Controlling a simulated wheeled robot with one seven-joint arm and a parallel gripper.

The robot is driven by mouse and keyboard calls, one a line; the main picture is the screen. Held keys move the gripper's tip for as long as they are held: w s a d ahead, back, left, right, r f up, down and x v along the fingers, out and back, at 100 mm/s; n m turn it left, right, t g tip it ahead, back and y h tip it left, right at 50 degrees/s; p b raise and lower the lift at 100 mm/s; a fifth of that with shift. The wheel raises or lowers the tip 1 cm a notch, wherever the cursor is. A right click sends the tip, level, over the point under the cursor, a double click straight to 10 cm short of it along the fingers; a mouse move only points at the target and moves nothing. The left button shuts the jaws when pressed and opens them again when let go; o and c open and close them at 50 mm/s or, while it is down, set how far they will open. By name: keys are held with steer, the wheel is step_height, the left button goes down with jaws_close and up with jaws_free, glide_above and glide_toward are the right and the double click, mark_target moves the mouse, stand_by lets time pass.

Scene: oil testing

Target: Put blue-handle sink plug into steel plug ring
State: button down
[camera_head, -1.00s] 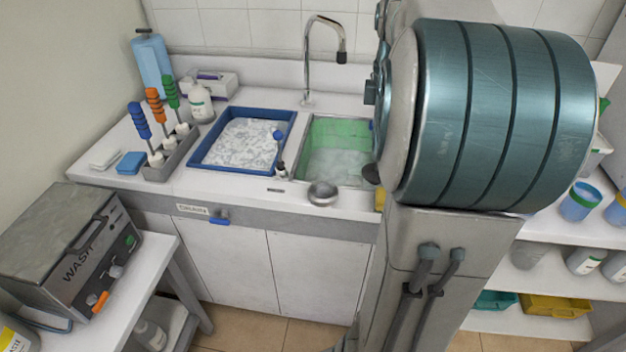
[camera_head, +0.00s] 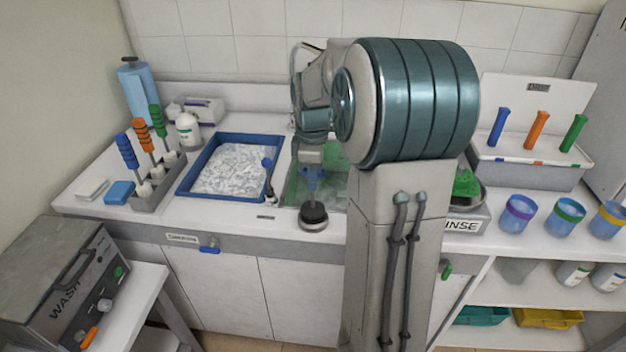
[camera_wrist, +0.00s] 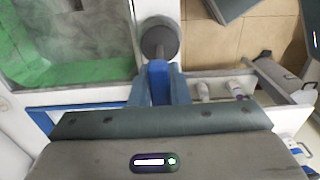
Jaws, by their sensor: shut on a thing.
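My gripper (camera_head: 312,182) is shut on the blue handle of the sink plug (camera_head: 313,212), which points downward with its dark, round stopper lowest. The steel plug ring (camera_head: 314,227) lies on the white counter in front of the green sink, directly under the stopper. Only its lower rim shows. I cannot tell whether the stopper sits in the ring or hovers just above it. In the wrist view my gripper (camera_wrist: 158,92) holds the blue handle, and the grey round plug (camera_wrist: 158,40) shows beyond the fingertips.
A blue tray (camera_head: 232,140) with foamy contents is left of the green sink (camera_head: 335,192). A blue-topped brush (camera_head: 268,172) stands between them near the counter edge. A grey rack (camera_head: 160,185) with coloured-handled tools stands further left. A rinse unit (camera_head: 465,222) and cups are to the right.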

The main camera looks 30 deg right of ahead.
steer(key=shift+f, duration=0.85)
steer(key=c, duration=1.4)
jaws_free()
steer(key=shift+f, duration=0.1)
